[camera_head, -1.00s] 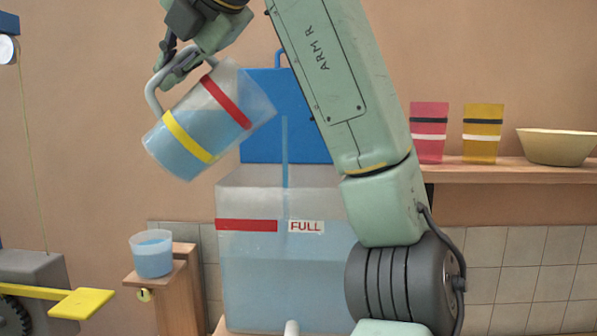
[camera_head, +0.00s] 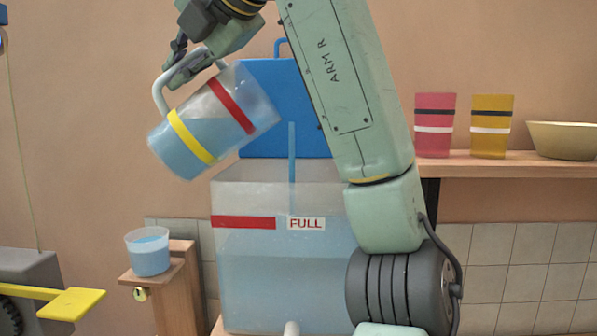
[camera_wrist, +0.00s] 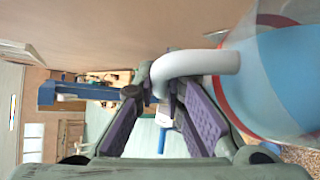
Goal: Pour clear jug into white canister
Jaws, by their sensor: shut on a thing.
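The clear jug (camera_head: 215,118) holds blue liquid and has a red and a yellow band. It hangs tilted, mouth to the right, above and left of a large translucent tank (camera_head: 285,275). My gripper (camera_head: 178,68) is shut on the jug's grey handle; the wrist view shows the jug (camera_wrist: 285,75) at the right and the handle at my gripper (camera_wrist: 163,88). A thin blue stream (camera_head: 291,155) runs down from near the jug's lip into the tank. The tank has a red band and a FULL label; its liquid stands near them. No separate white canister is recognisable.
A small cup of blue liquid (camera_head: 148,252) sits on a wooden stand at left, near a yellow lever (camera_head: 70,303). Red (camera_head: 434,125) and yellow (camera_head: 491,125) cups and a bowl (camera_head: 562,140) stand on the right shelf.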

